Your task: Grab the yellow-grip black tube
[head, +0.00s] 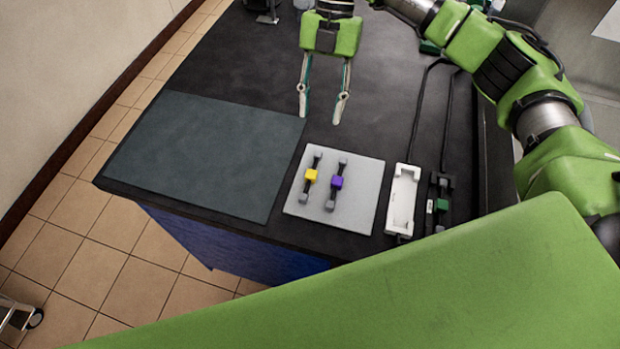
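The black tube with the yellow grip (311,176) lies on a light grey square pad near the front edge of the dark table. It has grey ends and lies to the left of a similar black tube with a purple grip (336,183). My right gripper (322,112) hangs over the table just behind the pad. Its two fingers are spread apart with nothing between them. It is apart from both tubes. My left gripper is not in the head view.
The grey pad (355,208) holds both tubes. A dark mat (200,155) lies to the left. A white holder (403,200) and a black piece with a green block (441,205) stand right of the pad, with black cables running back. The table middle is mostly clear.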

